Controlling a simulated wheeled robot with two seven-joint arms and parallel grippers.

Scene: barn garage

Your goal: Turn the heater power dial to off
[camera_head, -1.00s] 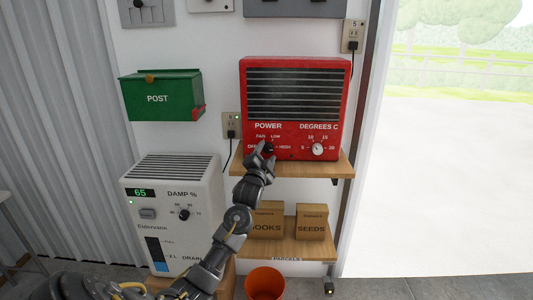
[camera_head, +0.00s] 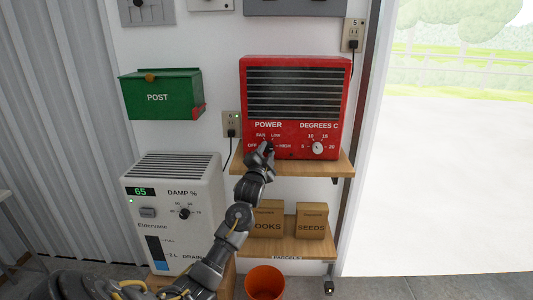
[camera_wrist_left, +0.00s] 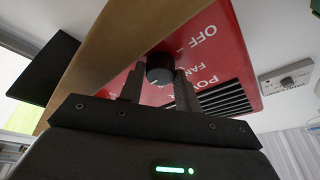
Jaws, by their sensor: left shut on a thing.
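The red heater (camera_head: 294,100) stands on a wooden wall shelf. Its black power dial (camera_wrist_left: 160,69) is at the lower left of its front, with OFF, FAN, LOW and HIGH printed around it. In the head view my left gripper (camera_head: 265,150) covers most of the dial. In the left wrist view my left gripper (camera_wrist_left: 159,82) has one finger on each side of the dial and is shut on it. I cannot read where the dial's pointer stands. My right gripper is not in view.
The white temperature dial (camera_head: 317,147) is to the right of the power dial. The wooden shelf (camera_head: 315,165) juts out below the heater. Two boxes stand on a lower shelf. A white dehumidifier (camera_head: 177,225), a green post box (camera_head: 162,97) and an orange bucket (camera_head: 265,283) are nearby.

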